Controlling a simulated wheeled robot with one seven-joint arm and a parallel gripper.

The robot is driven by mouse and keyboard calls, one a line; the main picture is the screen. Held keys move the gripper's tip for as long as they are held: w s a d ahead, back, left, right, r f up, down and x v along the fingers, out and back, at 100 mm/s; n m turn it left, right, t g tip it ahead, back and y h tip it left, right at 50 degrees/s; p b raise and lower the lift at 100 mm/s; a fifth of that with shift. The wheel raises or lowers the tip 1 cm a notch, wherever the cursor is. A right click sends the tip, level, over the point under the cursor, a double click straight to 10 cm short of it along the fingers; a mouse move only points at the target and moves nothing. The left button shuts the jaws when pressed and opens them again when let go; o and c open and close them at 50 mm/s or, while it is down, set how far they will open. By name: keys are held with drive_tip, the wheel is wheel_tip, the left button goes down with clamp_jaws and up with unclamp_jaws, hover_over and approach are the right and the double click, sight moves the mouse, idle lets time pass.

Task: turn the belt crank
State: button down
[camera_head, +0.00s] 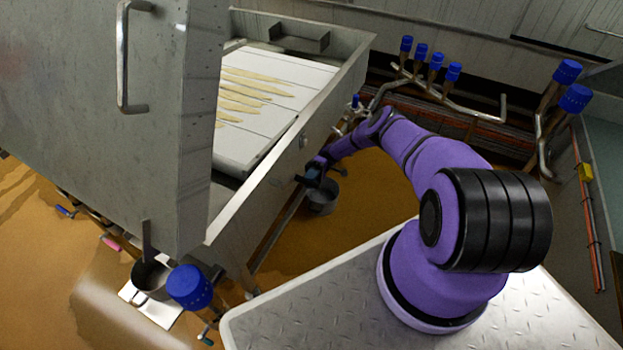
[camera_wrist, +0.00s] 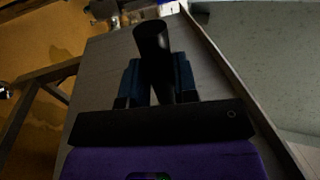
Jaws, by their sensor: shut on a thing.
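The belt crank shows in the wrist view as a dark round handle (camera_wrist: 152,40) standing between my two dark blue fingers. My gripper (camera_wrist: 158,68) is shut on this handle, one finger on each side of it. In the head view my gripper (camera_head: 314,172) is small, low against the outer side wall of the grey metal machine. There it hides most of the crank, and the crank's arm and pivot cannot be made out. The white belt (camera_head: 270,120) lies inside the machine, with several pale yellow strips on it.
A grey bucket (camera_head: 322,197) stands on the wet brown floor below my gripper. Pipes with blue-capped valves (camera_head: 437,62) run along the back wall. A large grey cabinet door (camera_head: 150,110) with a bar handle stands at the left. Another pot (camera_head: 150,277) is at lower left.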

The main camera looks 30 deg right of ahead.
drive_tip(key=c, duration=0.9)
unclamp_jaws()
drive_tip(key=s+a+r, duration=0.1)
drive_tip(key=s+r, duration=0.1)
drive_tip(key=s, duration=0.6)
drive_tip(key=s+a+r, duration=0.1)
drive_tip(key=s+r, duration=0.1)
drive_tip(key=s, duration=0.6)
drive_tip(key=shift+s+a+r, duration=0.3)
drive_tip(key=shift+s+r, duration=0.05)
drive_tip(key=shift+r, duration=0.05)
